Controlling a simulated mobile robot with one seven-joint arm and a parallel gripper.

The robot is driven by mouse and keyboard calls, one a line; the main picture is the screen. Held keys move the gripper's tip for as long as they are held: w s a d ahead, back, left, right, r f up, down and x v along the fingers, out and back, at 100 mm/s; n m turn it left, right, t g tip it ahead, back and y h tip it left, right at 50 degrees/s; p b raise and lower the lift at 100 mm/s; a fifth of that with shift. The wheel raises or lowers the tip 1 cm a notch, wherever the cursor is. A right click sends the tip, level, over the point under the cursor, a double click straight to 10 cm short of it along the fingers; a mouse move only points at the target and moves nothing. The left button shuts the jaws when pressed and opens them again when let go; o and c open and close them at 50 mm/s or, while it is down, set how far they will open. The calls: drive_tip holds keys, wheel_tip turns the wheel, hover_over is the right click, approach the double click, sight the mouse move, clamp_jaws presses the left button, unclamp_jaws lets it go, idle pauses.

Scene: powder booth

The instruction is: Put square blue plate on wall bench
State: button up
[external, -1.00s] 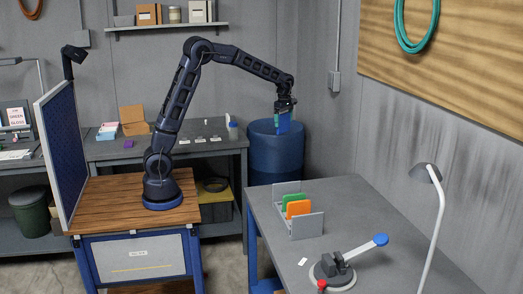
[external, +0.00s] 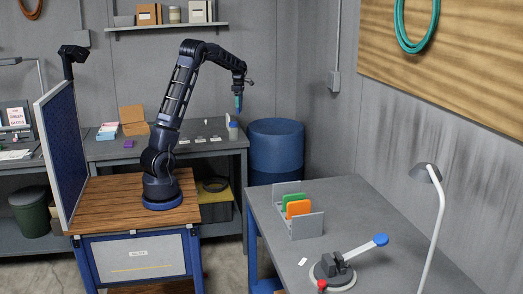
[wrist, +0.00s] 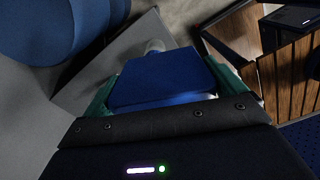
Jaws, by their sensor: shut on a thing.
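The square blue plate (external: 238,103) hangs from my gripper (external: 239,92) in the external view, in the air above the right end of the wall bench (external: 217,148). In the wrist view the plate (wrist: 155,78) fills the space between the green fingers of my gripper (wrist: 163,86), which is shut on it. The bench is grey and stands along the back wall. Part of its grey top (wrist: 92,80) shows beyond the plate in the wrist view. The plate is not touching the bench.
A white bottle with a blue part (external: 233,131) stands at the bench's right end, below the plate. Small white cards (external: 200,139), a purple block (external: 128,143) and boxes lie further left. A blue drum (external: 275,146) stands right of the bench. A rack (external: 306,226) holds green and orange plates.

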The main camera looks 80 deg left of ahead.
drive_tip(key=s+a+n, duration=0.2)
drive_tip(key=s+a, duration=0.7)
drive_tip(key=s, duration=0.3)
drive_tip(key=s+a+n, duration=0.2)
drive_tip(key=s+a, duration=0.7)
drive_tip(key=s, duration=0.3)
drive_tip(key=f, duration=1.9)
drive_tip(key=shift+w, duration=0.2)
drive_tip(key=shift+f, duration=0.15)
drive_tip(key=o, duration=0.7)
wheel_tip(320, 180, up, 12)
